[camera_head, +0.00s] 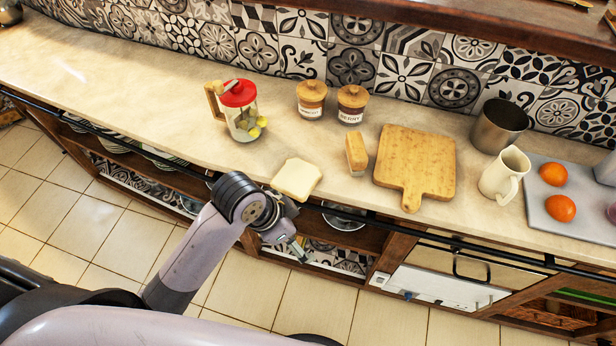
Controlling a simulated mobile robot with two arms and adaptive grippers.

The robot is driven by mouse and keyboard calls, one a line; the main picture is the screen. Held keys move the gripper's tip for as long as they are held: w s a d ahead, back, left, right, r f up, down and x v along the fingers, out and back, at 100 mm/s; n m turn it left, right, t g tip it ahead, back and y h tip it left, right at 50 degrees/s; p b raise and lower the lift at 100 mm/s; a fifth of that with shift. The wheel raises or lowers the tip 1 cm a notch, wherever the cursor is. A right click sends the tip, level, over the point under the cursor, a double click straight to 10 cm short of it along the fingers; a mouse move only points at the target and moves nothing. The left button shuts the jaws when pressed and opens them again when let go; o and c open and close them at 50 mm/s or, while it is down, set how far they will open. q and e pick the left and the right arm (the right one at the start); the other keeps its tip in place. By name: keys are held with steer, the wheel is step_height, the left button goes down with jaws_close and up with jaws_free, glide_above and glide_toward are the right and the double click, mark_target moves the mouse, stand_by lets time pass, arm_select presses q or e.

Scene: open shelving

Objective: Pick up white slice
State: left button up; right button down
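The white slice (297,179), a pale piece of bread with a light brown crust, lies flat near the front edge of the counter. My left gripper (299,250) hangs just in front of the counter edge, below the slice in the picture and apart from it. Its wrist is close to the slice's lower left corner. The fingers are small and seen at an angle, so I cannot tell whether they are open or shut. No held object shows in it. My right gripper is not in view.
On the counter (130,85) stand a red-lidded jug (240,108), two wooden-lidded jars (311,98), a brown bread piece (356,153), a cutting board (416,165), a metal cup (499,125), a white mug (504,175) and a tray (580,224) with oranges. A dark rail (445,237) runs along the front.

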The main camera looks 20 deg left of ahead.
arm_select(q)
steer(key=w, duration=0.1)
steer(key=m+g+y, duration=0.2)
steer(key=m+g, duration=0.1)
steer(key=m, duration=0.9)
glide_toward(296, 176)
steer(key=f+p, duration=0.2)
steer(key=f, duration=0.1)
steer(key=shift+s+d, duration=0.2)
steer(key=f, duration=0.1)
steer(key=f+p, duration=0.2)
steer(key=f, duration=0.1)
steer(key=shift+w+d, duration=0.15)
steer(key=shift+d, duration=0.1)
steer(key=shift+f, duration=0.65)
steer(key=shift+c, duration=0.4)
steer(key=c, duration=0.8)
